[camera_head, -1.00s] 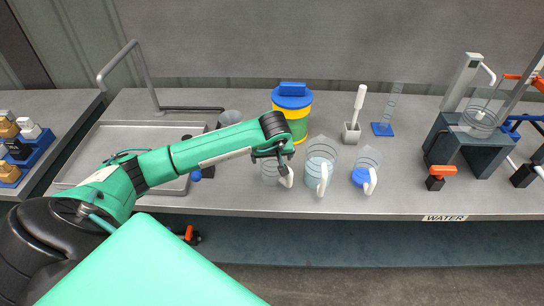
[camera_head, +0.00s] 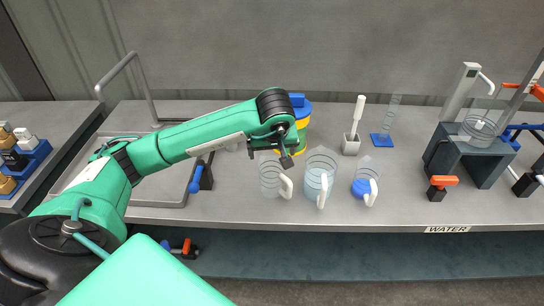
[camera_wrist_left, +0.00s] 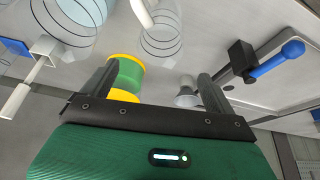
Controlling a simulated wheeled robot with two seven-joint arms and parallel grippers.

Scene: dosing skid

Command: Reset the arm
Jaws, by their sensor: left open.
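My left arm reaches in from the left in the head view. Its gripper (camera_head: 285,152) hangs above the bench, in front of the blue-lidded, yellow and green container (camera_head: 301,109) and behind the leftmost clear jug (camera_head: 270,178). In the left wrist view the two fingers of the left gripper (camera_wrist_left: 155,88) stand wide apart with nothing held between them. The yellow and green container (camera_wrist_left: 127,72) shows there beyond the left finger. My right gripper is not in either view.
A clear jug with pale liquid (camera_head: 318,180) and one with blue contents (camera_head: 363,186) stand right of the gripper. A blue-handled valve (camera_head: 200,175) lies by the sink tray (camera_head: 160,192). A dark stand (camera_head: 468,160) holds a clear vessel at right.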

